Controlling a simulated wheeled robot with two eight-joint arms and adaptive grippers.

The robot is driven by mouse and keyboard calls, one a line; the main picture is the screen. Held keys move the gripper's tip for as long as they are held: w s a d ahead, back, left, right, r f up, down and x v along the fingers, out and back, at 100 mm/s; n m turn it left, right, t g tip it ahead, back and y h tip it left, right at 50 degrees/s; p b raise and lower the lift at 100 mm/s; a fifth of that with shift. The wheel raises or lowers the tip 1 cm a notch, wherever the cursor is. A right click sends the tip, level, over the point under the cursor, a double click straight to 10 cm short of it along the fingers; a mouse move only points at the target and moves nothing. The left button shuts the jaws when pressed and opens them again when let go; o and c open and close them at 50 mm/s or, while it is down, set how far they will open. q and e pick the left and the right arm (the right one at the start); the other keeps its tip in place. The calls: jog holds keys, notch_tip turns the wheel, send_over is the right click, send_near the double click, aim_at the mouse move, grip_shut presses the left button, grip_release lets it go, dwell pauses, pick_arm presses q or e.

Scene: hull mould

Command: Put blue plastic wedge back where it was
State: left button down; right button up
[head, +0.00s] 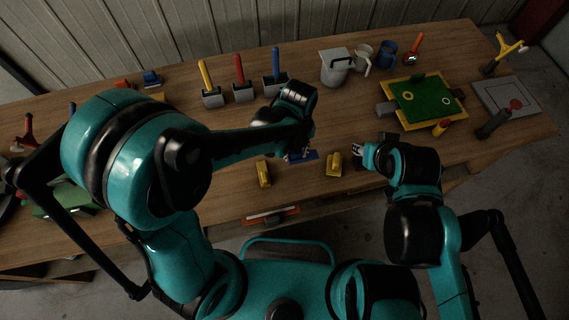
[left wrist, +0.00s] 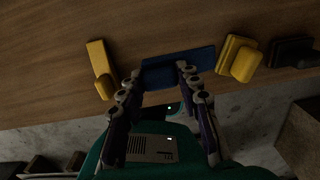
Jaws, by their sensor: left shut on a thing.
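The blue plastic wedge (head: 311,155) is low over or on the wooden table in front of me; the frames do not show clearly whether it touches the wood. My left gripper (head: 298,153) is shut on it, and my left arm hides part of it in the head view. In the left wrist view the wedge (left wrist: 162,73) shows as a flat blue piece between the fingertips of my left gripper (left wrist: 158,76). My right gripper (head: 358,151) is to the right, near the table's front edge, too small to tell its opening.
One yellow piece (head: 263,174) lies left of the wedge and another yellow piece (head: 334,165) lies right of it, both close. Holders with coloured handles (head: 242,92), a grey jug (head: 335,66) and a green board in a yellow frame (head: 424,99) stand farther back.

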pick_arm(q)
jog(key=a+f, duration=0.1)
jog(key=a, duration=0.1)
jog(key=shift+s+a+f, duration=0.35)
jog(key=shift+f, duration=0.05)
jog(key=shift+f+b, duration=1.15)
jog(key=shift+f, duration=0.8)
jog(key=shift+f, duration=0.15)
jog(key=c, duration=1.1)
grip_release()
jog(key=shift+o, duration=0.2)
